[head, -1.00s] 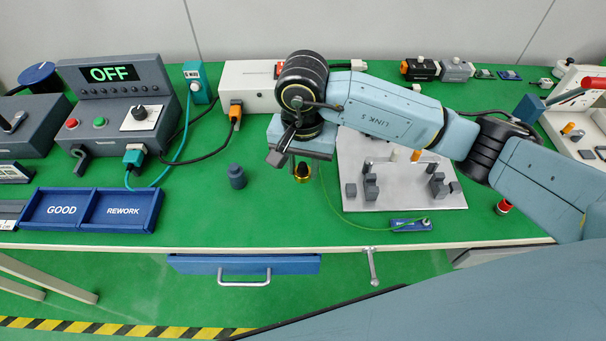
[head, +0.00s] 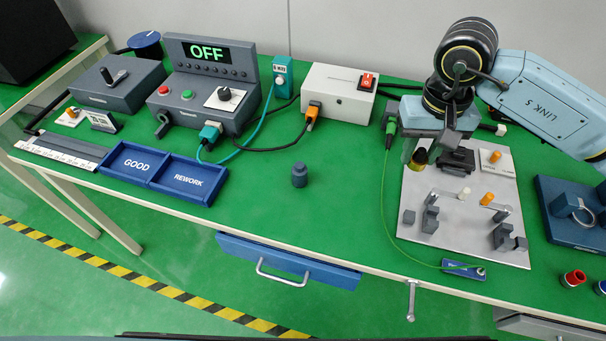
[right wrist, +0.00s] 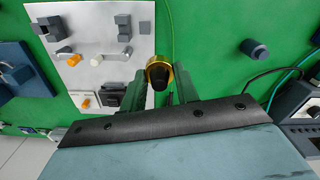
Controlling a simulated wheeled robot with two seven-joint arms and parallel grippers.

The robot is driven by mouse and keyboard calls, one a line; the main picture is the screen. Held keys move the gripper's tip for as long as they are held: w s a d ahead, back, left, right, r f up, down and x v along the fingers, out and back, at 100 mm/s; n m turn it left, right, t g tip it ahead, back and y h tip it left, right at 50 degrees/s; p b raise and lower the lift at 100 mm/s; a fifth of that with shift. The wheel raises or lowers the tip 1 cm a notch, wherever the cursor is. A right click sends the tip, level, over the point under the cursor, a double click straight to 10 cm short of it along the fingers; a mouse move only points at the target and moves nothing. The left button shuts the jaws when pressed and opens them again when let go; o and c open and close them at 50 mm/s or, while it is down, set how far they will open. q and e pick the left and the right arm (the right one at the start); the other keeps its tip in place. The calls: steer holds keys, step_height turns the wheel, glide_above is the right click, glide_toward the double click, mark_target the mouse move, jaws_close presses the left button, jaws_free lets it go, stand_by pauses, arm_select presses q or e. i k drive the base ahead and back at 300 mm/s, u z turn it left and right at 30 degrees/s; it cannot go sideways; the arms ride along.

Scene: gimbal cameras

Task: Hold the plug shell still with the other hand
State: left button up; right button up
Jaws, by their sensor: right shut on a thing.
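My right gripper (head: 421,150) is shut on a round gold-and-black part (head: 418,160), above the back left of the silver fixture plate. In the right wrist view this part (right wrist: 158,73) shows a gold rim around a dark middle, between the two fingers (right wrist: 155,85). A dark grey stepped cylinder (head: 299,175) stands upright on the green mat, apart from the gripper; it also shows in the right wrist view (right wrist: 255,49). I cannot tell for sure which of these is the plug shell. My left gripper is not in view.
The silver plate (head: 415,228) carries grey blocks and orange-tipped clamps. A thin green wire runs to a small blue block (head: 464,269). The control box (head: 205,100) reads OFF. Blue GOOD and REWORK trays (head: 163,173) lie left. The mat around the cylinder is clear.

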mark_target(299, 172)
steer(key=u, duration=2.75)
steer(key=k, duration=0.95)
steer(key=z, duration=1.8)
